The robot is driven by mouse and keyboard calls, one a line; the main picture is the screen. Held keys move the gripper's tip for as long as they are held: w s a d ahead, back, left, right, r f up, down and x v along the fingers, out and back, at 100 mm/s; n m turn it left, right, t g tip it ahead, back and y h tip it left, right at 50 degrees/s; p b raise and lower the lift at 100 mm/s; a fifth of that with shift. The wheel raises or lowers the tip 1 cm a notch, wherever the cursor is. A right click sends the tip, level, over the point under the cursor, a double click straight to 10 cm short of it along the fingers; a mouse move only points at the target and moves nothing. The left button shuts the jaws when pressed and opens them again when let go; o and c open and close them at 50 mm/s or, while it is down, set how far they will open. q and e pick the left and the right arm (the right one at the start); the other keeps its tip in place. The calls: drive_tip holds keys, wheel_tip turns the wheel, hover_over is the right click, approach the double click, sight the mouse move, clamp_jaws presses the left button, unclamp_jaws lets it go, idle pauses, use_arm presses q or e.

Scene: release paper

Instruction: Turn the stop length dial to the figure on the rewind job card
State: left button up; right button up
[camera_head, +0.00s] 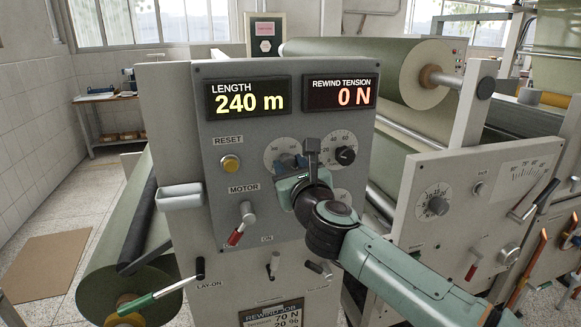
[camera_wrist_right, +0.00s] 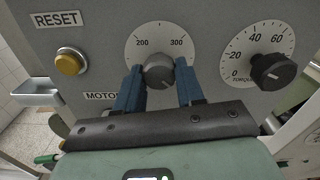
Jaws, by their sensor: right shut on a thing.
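The stop length dial shows in the right wrist view as a grey knob (camera_wrist_right: 159,72) on a white scale (camera_wrist_right: 160,38) marked 200 and 300. In the head view its scale (camera_head: 271,151) is partly covered by my gripper. My right gripper (camera_head: 288,162) has its blue fingers on both sides of the knob, shut on it; the fingers also show in the right wrist view (camera_wrist_right: 160,80). I cannot make out the knob's pointer. The rewind job card (camera_head: 270,314) is cut off at the bottom of the head view, showing 70 N and a partial lower line. My left gripper is not seen.
The length display (camera_head: 248,99) reads 240 m and the rewind tension display (camera_head: 340,94) reads 0 N. A torque dial (camera_head: 345,154) is close to the right. A yellow reset button (camera_head: 230,164) and a red-tipped motor lever (camera_head: 240,222) are to the left.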

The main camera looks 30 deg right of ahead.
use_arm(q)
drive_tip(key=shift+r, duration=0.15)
use_arm(e)
drive_tip(key=n+p, duration=0.2)
drive_tip(key=n, duration=0.2)
drive_tip(key=shift+r, duration=0.15)
drive_tip(key=n+p, duration=0.2)
drive_tip(key=n, duration=0.3)
drive_tip(key=shift+n, duration=0.3)
drive_tip(key=n+p, duration=0.2)
drive_tip(key=n, duration=0.2)
drive_tip(key=shift+d+r, duration=0.1)
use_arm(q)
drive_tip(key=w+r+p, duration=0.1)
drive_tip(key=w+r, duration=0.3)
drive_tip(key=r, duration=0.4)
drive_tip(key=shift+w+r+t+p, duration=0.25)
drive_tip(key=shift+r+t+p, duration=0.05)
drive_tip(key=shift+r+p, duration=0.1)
use_arm(e)
drive_tip(key=shift+n, duration=2.2)
drive_tip(key=o, duration=1)
drive_tip(key=shift+o, duration=0.2)
